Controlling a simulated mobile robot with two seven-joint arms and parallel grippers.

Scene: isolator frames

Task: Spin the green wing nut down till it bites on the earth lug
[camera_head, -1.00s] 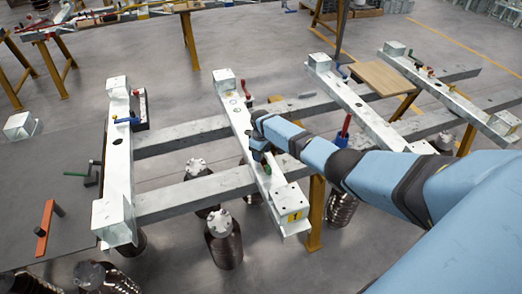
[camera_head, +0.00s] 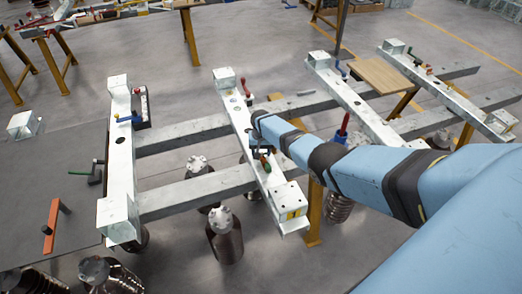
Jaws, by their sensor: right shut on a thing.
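The green wing nut (camera_head: 264,161) is a small green piece on the second pale steel beam (camera_head: 239,112), towards its near end. My right gripper (camera_head: 261,151) comes in from the right over this beam and is shut on the wing nut, its dark jaws partly covering it. An orange-brown bit shows beside the green. The earth lug cannot be made out under the jaws. My left gripper is not in view.
Parallel pale beams lie across two long grey rails (camera_head: 190,191). A red-handled tool (camera_head: 246,86) stands on the same beam, farther back. A blue-handled clamp (camera_head: 131,118) sits on the left beam. Dark ribbed insulators (camera_head: 225,238) stand below.

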